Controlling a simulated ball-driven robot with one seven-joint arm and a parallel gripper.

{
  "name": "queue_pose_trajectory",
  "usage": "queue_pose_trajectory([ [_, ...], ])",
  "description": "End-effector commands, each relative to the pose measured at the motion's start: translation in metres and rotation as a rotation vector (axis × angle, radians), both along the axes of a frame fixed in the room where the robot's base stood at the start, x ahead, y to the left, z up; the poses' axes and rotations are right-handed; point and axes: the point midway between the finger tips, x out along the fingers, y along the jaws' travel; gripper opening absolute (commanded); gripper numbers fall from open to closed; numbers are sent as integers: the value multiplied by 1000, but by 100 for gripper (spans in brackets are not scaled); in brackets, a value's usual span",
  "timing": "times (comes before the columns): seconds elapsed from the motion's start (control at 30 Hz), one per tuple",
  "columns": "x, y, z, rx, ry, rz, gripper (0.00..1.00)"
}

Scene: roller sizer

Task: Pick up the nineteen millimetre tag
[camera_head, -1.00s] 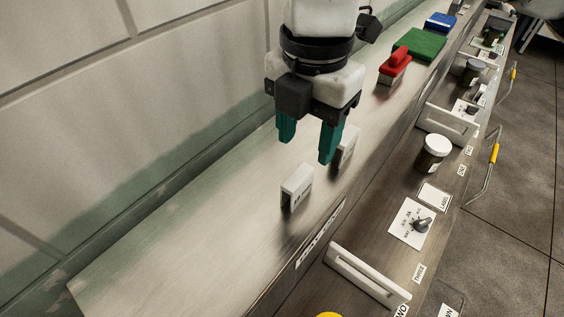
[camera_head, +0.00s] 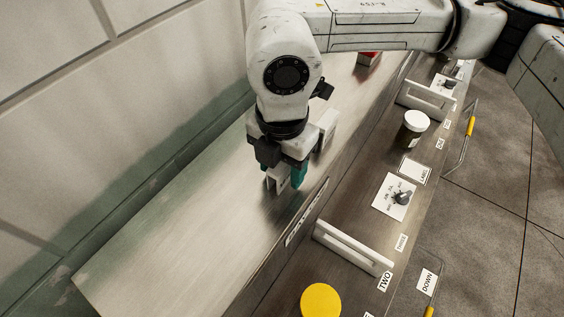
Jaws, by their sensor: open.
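Two small white upright tags stand on the metal ledge (camera_head: 180,245). The nearer tag (camera_head: 280,181) is low at my gripper; its print is too small to read, so I cannot tell its size. The farther tag (camera_head: 327,124) stands behind and to the right, partly hidden by my arm. My gripper (camera_head: 284,180) points down with its teal fingers at the nearer tag. It is open, with one finger on the tag's right side; the other finger is mostly hidden.
A label plate (camera_head: 307,212) is on the ledge's front face. Below are a white handle (camera_head: 353,247), a yellow round knob (camera_head: 321,300), a dial card (camera_head: 393,198) and a white-lidded jar (camera_head: 413,128). A red object (camera_head: 369,58) lies farther along the ledge. The near left ledge is bare.

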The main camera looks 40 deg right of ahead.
Motion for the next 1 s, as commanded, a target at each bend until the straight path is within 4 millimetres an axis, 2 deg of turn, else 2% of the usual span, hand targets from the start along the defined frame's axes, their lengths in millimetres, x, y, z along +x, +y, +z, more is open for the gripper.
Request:
queue_pose_trajectory([
  [0.17,0,0,0,0,-1,0,55],
  [0.73,0,0,0,0,-1,-1,2],
  [1.0,0,0,1,-1,-1,-1,1],
])
